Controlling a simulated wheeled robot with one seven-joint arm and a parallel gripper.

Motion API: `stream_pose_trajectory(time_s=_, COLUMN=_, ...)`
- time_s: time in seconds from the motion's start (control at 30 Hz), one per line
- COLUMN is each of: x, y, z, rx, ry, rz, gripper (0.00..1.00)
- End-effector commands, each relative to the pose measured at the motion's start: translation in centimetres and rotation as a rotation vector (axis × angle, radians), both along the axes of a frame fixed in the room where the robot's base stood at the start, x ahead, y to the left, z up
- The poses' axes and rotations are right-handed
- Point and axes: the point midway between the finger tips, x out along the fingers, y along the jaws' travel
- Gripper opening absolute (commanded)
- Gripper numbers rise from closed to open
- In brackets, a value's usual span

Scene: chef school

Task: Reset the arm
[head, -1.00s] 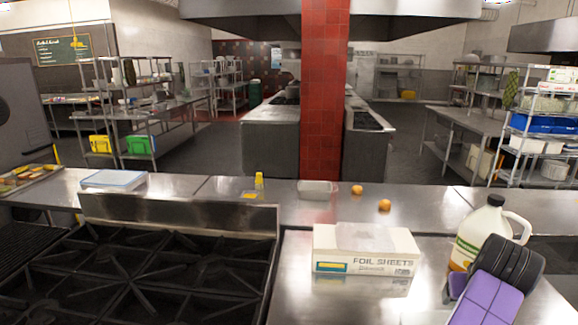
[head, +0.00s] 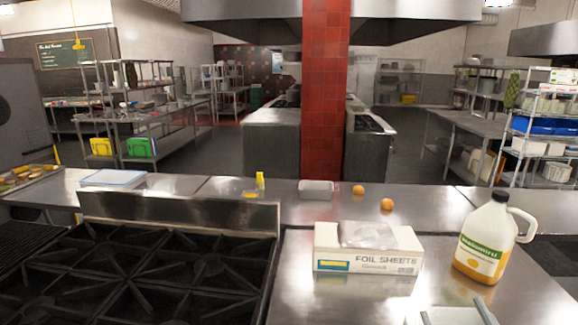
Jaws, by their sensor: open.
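My gripper cannot be made out in the head view. A pale grey piece with a darker bar shows at the bottom edge, right of centre, and seems to be part of my arm. The rest of the arm is out of the picture. The counter (head: 345,288) holds a white foil sheets box (head: 368,252) and a jug of orange liquid with a dark cap (head: 485,240). The pale piece is in front of them in the picture, with a visible gap to each.
A black stove top (head: 140,270) fills the lower left. Behind it are a white-lidded tray (head: 113,178), a small yellow bottle (head: 260,180), a grey container (head: 316,190) and two orange round items (head: 387,204). A red pillar (head: 326,90) stands beyond the counter.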

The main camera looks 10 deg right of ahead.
Motion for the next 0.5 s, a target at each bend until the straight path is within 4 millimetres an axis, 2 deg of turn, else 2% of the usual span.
stream_pose_trajectory(time_s=0.03, x=-1.7, y=1.4, z=-1.5, rx=0.013, ry=0.007, rz=0.043, gripper=0.74)
stream_pose_trajectory(time_s=0.2, x=-7.1, y=5.8, z=-4.3, rx=0.092, ry=0.012, rz=0.169, gripper=0.74)
stream_pose_trajectory(time_s=0.5, x=-17.4, y=11.3, z=-8.6, rx=0.291, ry=0.095, rz=0.275, gripper=0.74)
